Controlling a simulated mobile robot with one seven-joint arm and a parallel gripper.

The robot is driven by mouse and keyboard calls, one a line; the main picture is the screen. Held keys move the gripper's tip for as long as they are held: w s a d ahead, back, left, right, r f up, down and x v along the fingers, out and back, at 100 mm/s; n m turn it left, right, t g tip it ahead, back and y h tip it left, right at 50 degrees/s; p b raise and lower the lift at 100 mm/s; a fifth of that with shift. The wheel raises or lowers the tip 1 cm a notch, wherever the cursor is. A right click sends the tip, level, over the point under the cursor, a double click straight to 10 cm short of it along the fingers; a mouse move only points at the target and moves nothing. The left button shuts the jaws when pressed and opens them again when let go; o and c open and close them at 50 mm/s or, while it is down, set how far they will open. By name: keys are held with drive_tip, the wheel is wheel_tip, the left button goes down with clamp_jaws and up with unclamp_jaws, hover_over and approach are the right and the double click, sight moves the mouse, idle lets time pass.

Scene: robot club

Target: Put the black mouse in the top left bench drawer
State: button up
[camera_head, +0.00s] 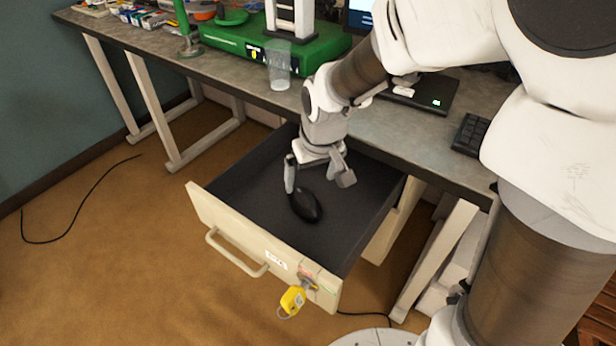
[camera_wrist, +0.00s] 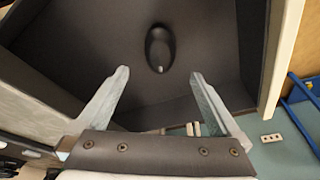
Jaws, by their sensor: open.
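The black mouse (camera_head: 306,206) lies on the dark floor of the pulled-out bench drawer (camera_head: 237,229). In the wrist view the mouse (camera_wrist: 160,48) sits beyond my fingertips, between their lines, and apart from both fingers. My gripper (camera_head: 318,178) is over the drawer, pointing down into it, with its fingers spread and nothing between them. It also shows open in the wrist view (camera_wrist: 157,75). The drawer has a cream front with a bar handle, and its inside is otherwise empty.
A yellow tag (camera_head: 291,300) hangs at the drawer's lock. A black cable lies on the open floor at left.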

drive_tip(key=s+d+r+m+t, duration=0.1)
drive_tip(key=s+d+r+m, duration=0.1)
drive_tip(key=s+d+r, duration=0.3)
drive_tip(key=s+d+r+m+t+h, duration=0.1)
drive_tip(key=s+d+r+m, duration=0.1)
drive_tip(key=s+d+r, duration=0.4)
drive_tip(key=s+r, duration=0.3)
drive_tip(key=s, duration=0.2)
drive_tip(key=shift+s+d+r+t, duration=0.2)
drive_tip(key=shift+t, duration=0.1)
